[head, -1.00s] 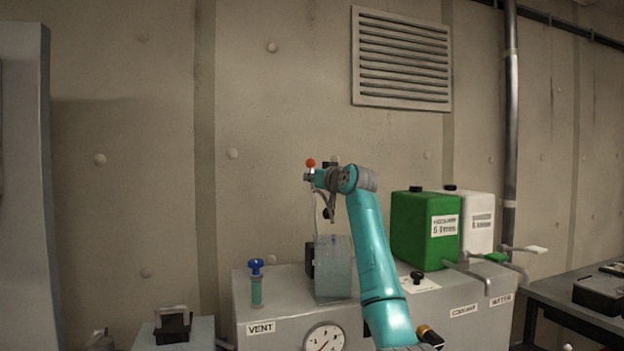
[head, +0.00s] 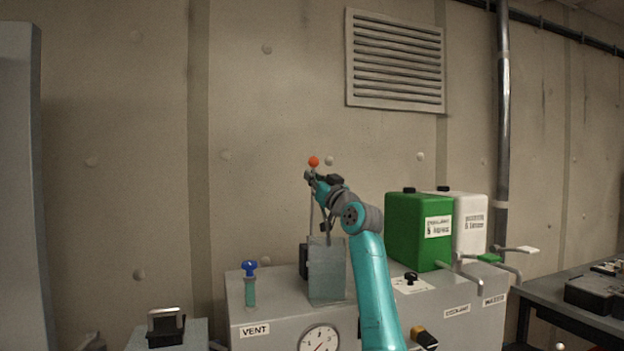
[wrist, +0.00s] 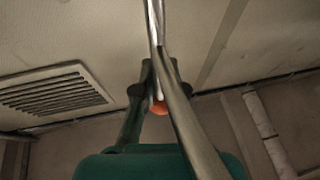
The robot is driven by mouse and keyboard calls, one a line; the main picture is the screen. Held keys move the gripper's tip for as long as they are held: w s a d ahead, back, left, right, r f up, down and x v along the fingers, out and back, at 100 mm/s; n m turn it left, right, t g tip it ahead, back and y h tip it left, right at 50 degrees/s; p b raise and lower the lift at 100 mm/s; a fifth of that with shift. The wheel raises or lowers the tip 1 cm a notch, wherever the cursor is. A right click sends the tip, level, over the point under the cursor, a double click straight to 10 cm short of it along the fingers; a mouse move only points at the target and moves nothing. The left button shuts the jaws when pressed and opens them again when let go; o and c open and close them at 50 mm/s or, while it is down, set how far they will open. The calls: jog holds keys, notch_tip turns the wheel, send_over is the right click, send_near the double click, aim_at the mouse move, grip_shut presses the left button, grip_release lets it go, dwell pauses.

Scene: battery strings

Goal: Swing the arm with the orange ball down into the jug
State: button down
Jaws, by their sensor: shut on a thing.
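The orange ball (head: 314,161) sits at the top of a thin metal arm (head: 311,215) that stands nearly upright beside and above a grey, see-through jug (head: 327,272) on the bench. My gripper (head: 311,177) is at the upper end of this arm, just below the ball, and is shut on it. In the wrist view the metal arm (wrist: 155,25) runs up between my fingers, and the orange ball (wrist: 161,108) shows partly hidden behind them. The fingertips are too small in the head view to show the exact grip.
A green tank (head: 405,230) and a white tank (head: 470,225) stand right of my arm, with levers in front. A blue-knobbed vent valve (head: 250,283) is left of the jug, and a dial gauge (head: 319,341) is below.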

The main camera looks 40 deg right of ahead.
jog(key=c, duration=1.2)
grip_release()
jog(key=shift+s, duration=0.1)
jog(key=s, duration=0.9)
jog(key=s+a+f, duration=0.1)
jog(key=s, duration=0.4)
jog(key=shift+s+f, duration=0.1)
jog(key=shift+s, duration=0.2)
